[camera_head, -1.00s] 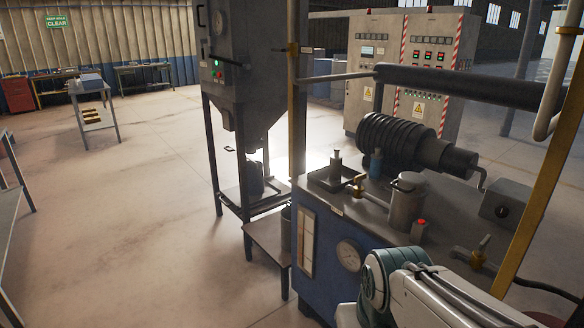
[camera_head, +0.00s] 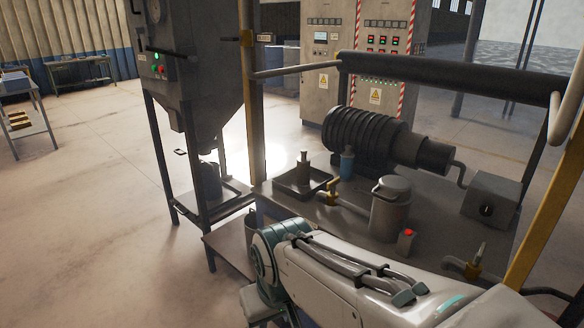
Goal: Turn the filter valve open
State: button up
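A small brass valve (camera_head: 332,191) with an upright handle sits on a short pipe on the machine's top. The pipe runs toward a grey lidded canister (camera_head: 390,208), which may be the filter. A second valve (camera_head: 477,261) with a pale upright handle is on a pipe at the lower right. No readable label tells which is the filter valve. My arm, white with a teal joint, reaches in from the lower right, in front of the machine. My gripper does not show, and the arm hides the machine's front.
The machine top (camera_head: 340,225) also holds a tray (camera_head: 290,190) with a bottle, a blue bottle (camera_head: 347,162), a ribbed motor (camera_head: 365,138), a red-topped container (camera_head: 406,241) and a grey box (camera_head: 490,198). A black padded bar (camera_head: 445,78) and yellow posts frame it. Open floor lies left.

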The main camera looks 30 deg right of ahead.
aim_at(331, 185)
jog(key=z, duration=0.5)
jog(key=i, duration=0.85)
jog(key=z, duration=0.65)
